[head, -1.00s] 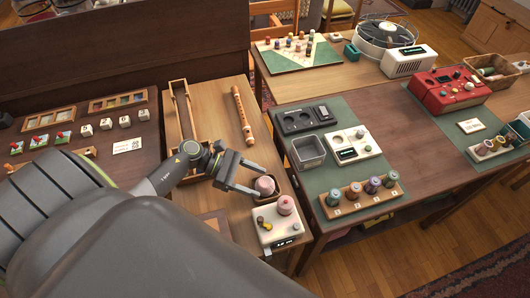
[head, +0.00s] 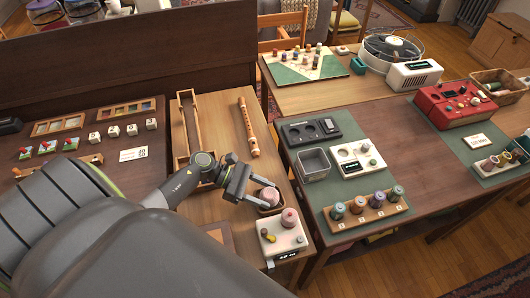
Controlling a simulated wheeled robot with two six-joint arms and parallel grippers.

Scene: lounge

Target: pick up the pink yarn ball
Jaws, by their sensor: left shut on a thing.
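The pink yarn ball (head: 269,195) sits in a small dark holder on the light wooden table, just behind a white scale-like box. My left gripper (head: 262,198) reaches it from the left, with its fingers shut on the ball, which still appears at the holder's level. A second pink, rounded thing (head: 290,218) stands on the white box (head: 283,238), close in front of the held ball. The ball's lower part is hidden by the holder and a finger. My right gripper is not in view.
A wooden flute (head: 248,127) and a long wooden rack (head: 187,130) lie behind the gripper. To the right, a table holds a grey bin (head: 314,164) and a wooden rack of thread spools (head: 367,214). A gap separates the two tables.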

